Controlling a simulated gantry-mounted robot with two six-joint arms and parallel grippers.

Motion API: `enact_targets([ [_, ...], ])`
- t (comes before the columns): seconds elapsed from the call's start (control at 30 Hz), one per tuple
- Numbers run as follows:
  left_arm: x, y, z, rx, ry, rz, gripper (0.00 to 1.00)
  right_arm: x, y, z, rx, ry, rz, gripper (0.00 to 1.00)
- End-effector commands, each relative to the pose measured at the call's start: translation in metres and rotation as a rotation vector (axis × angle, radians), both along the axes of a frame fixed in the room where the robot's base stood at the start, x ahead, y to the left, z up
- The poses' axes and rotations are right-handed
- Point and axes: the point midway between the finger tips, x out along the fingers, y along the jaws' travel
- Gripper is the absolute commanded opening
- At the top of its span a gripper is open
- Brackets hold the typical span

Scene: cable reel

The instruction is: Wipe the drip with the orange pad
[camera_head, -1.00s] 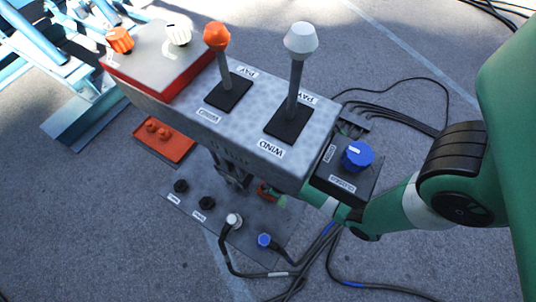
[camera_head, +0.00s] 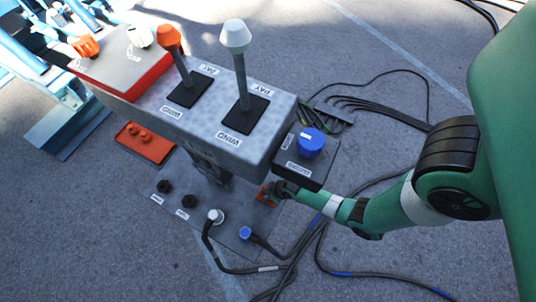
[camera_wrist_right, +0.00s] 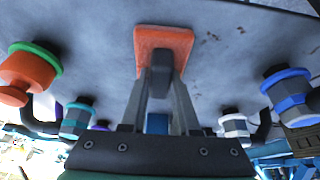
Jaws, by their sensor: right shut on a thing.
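My right gripper (camera_head: 274,191) is low beside the console, over the right edge of the grey connector panel (camera_head: 226,222). It is shut on the dark grip of the orange pad (camera_wrist_right: 163,40), which also shows partly in the head view (camera_head: 264,195). In the right wrist view the gripper (camera_wrist_right: 161,80) has the pad in front of its fingertips, close against the grey panel; I cannot tell whether it touches. Small brownish specks (camera_wrist_right: 212,36) lie on the panel to the right of the pad, perhaps the drip. My left gripper is out of view.
The console (camera_head: 200,105) with an orange-knobbed lever (camera_head: 170,40) and a white-knobbed lever (camera_head: 236,38) overhangs the panel. A white connector (camera_head: 215,216) and a blue connector (camera_head: 245,234) with cables stand near the gripper. A red-orange tray (camera_head: 146,142) lies left.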

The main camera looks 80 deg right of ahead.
Motion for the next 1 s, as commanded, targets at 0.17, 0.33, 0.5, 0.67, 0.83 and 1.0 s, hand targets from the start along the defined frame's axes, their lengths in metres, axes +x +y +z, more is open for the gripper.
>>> enact_targets([
  [0.17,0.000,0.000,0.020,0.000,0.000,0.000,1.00,0.000,0.001,0.030,-0.002,-0.002,0.004,0.00],
  [0.33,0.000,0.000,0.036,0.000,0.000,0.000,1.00,0.001,0.002,0.044,-0.001,0.000,0.007,0.00],
  [0.5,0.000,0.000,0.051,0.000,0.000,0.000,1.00,0.002,0.003,0.059,-0.001,0.000,0.010,0.00],
  [0.67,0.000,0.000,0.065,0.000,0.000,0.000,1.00,0.003,0.004,0.073,-0.001,-0.001,0.014,0.00],
  [0.83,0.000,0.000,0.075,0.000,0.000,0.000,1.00,0.004,0.005,0.083,-0.001,0.000,0.017,0.00],
  [1.0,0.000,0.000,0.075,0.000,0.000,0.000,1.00,0.004,0.005,0.083,-0.001,0.000,0.017,0.00],
])
